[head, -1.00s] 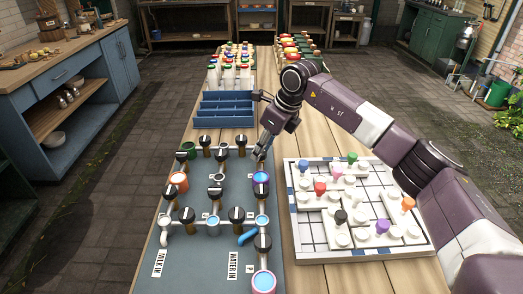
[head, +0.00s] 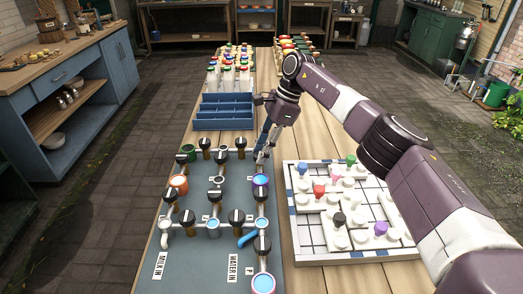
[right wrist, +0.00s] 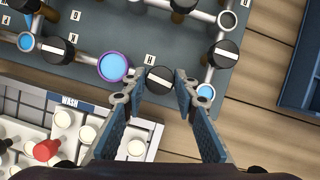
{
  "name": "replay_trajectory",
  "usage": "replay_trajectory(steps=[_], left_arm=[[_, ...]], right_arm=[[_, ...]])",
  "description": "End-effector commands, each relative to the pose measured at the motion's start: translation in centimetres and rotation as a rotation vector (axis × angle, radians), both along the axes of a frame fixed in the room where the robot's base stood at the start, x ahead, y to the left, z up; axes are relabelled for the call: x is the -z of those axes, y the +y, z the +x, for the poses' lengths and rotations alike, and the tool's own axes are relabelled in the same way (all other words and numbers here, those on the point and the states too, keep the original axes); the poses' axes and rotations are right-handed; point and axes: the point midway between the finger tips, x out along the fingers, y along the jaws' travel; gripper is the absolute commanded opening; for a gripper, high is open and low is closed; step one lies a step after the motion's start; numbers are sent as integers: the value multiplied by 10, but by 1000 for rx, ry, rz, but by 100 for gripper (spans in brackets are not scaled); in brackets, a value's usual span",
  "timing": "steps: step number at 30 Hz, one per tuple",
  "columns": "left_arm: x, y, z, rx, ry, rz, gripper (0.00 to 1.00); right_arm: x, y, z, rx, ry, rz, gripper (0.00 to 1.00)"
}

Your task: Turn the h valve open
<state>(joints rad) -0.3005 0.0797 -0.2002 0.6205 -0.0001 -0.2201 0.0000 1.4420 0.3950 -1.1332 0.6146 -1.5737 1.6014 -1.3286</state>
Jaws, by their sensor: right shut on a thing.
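The h valve (right wrist: 160,81) is a black round knob with a white line, beside a white label "H" (right wrist: 150,59) in the right wrist view. The line slopes slightly down to the right there. My right gripper (right wrist: 158,77) has its two blue-padded fingers on either side of the knob and is shut on it. In the head view the right gripper (head: 262,153) reaches down at the right edge of the grey valve panel (head: 200,262), and its fingers mostly hide the knob. My left gripper is not in view.
A purple-rimmed blue cup (right wrist: 113,66) is close beside the h valve. Several other black knobs and pipes crowd the panel. A white puzzle board with pegs (head: 362,252) lies to the right. A blue divided crate (head: 224,122) and bottles stand behind.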

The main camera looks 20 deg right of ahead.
Motion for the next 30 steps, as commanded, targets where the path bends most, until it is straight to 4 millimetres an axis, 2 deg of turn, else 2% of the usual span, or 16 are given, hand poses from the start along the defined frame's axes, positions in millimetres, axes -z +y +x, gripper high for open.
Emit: replay_trajectory(steps=[14, 30], left_arm=[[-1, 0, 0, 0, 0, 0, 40], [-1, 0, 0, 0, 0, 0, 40]], right_arm=[[-1, 0, 2, -129, -3, -1, 3], [-1, -1, 2, -170, -5, -2, 3]])
